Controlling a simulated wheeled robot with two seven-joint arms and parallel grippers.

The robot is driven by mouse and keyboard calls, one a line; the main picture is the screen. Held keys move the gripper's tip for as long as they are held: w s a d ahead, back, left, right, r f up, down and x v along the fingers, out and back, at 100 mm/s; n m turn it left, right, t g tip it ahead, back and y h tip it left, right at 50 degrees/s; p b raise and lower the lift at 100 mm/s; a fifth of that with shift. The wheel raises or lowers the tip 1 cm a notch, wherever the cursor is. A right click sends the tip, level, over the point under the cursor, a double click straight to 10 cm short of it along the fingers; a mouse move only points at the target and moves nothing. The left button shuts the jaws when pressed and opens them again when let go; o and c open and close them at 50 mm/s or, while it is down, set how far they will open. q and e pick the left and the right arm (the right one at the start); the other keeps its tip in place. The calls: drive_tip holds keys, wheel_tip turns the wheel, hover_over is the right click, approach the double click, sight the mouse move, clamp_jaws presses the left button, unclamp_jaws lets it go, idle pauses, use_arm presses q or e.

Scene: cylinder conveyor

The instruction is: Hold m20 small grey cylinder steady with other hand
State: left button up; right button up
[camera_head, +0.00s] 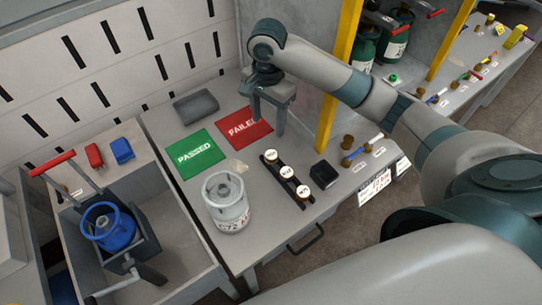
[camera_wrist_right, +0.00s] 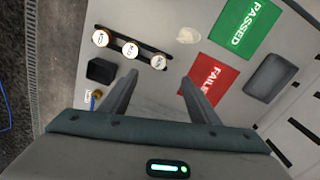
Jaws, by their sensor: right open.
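A grey gas cylinder (camera_head: 228,215) with a collar on top stands upright on the table; I cannot read all of its label. A dark rack (camera_head: 283,176) holds three small pieces with white labelled tops. It also shows in the right wrist view (camera_wrist_right: 120,41), where the lettering is too small to read surely. My right gripper (camera_head: 268,120) is open and empty, pointing down over the table beside the red FAILED mat (camera_head: 243,127). In the right wrist view my right gripper (camera_wrist_right: 158,80) has nothing between its fingers. My left gripper is not in view.
A green PASSED mat (camera_head: 195,154) and a dark grey block (camera_head: 195,106) lie behind the grey cylinder. A black box (camera_head: 324,174) is right of the rack. A blue cylinder (camera_head: 105,228) stands in a holder at left. A yellow post (camera_head: 342,70) rises near my right arm.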

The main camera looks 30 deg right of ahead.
drive_tip(key=p, duration=0.2)
hover_over(271, 155)
drive_tip(key=f, duration=1.1)
drive_tip(key=shift+a+f, duration=0.15)
drive_tip(key=shift+a, duration=0.25)
drive_tip(key=shift+s, duration=0.1)
drive_tip(key=shift+d+f+p, duration=0.15)
drive_tip(key=shift+f+p, duration=0.3)
drive_tip(key=shift+f, duration=0.05)
drive_tip(key=f+p, duration=0.1)
drive_tip(key=f, duration=0.2)
drive_tip(key=shift+d+f, duration=0.1)
drive_tip(key=shift+d, duration=0.1)
drive_tip(key=shift+f, duration=0.5)
drive_tip(key=c, duration=1.2)
